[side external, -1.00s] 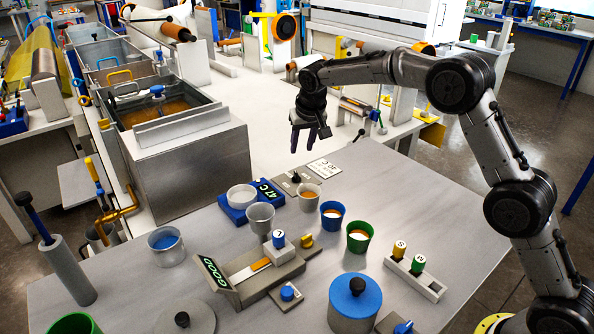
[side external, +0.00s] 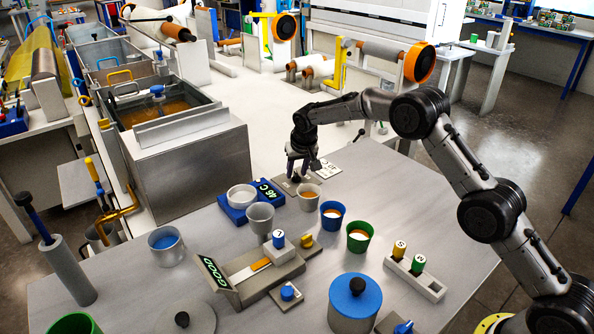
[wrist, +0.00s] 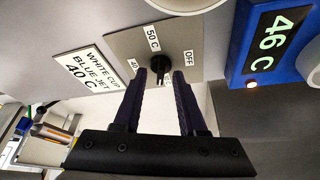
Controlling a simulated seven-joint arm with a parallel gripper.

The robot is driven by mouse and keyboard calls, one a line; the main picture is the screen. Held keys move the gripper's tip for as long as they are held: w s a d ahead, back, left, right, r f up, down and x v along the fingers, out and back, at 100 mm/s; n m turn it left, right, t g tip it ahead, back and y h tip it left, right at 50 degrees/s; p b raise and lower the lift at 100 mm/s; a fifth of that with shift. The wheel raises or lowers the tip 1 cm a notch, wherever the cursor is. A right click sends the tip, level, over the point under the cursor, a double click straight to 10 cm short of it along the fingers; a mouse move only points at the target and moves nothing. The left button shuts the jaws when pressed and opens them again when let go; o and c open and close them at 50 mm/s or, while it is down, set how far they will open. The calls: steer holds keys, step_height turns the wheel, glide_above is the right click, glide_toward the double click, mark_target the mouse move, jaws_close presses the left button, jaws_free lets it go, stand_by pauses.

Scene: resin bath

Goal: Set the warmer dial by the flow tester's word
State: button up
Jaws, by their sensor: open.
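The warmer dial is a black knob (wrist: 159,64) on a grey plate (wrist: 122,46) marked 40, 50 C and OFF. My gripper (wrist: 161,76) is open, its two dark fingertips on either side of the knob. I cannot tell whether they touch it, or exactly where it points. In the side view my gripper (side external: 302,174) is low over the dial plate. The flow tester (side external: 262,282) has a green-lettered display (side external: 214,271) that seems to read GOOD.
A card (wrist: 90,68) beside the dial reads WHITE CUP, BLUE JET, 40 C. A rack (side external: 414,288) holds two capped jets. A metal tank (side external: 190,170) stands to the left.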

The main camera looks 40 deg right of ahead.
jaws_close()
stand_by(0.3)
steer(key=shift+d+n+y, duration=0.1)
steer(key=shift+n+y, duration=0.7)
steer(key=shift+n, duration=1.2)
jaws_free()
steer(key=v, duration=1.4)
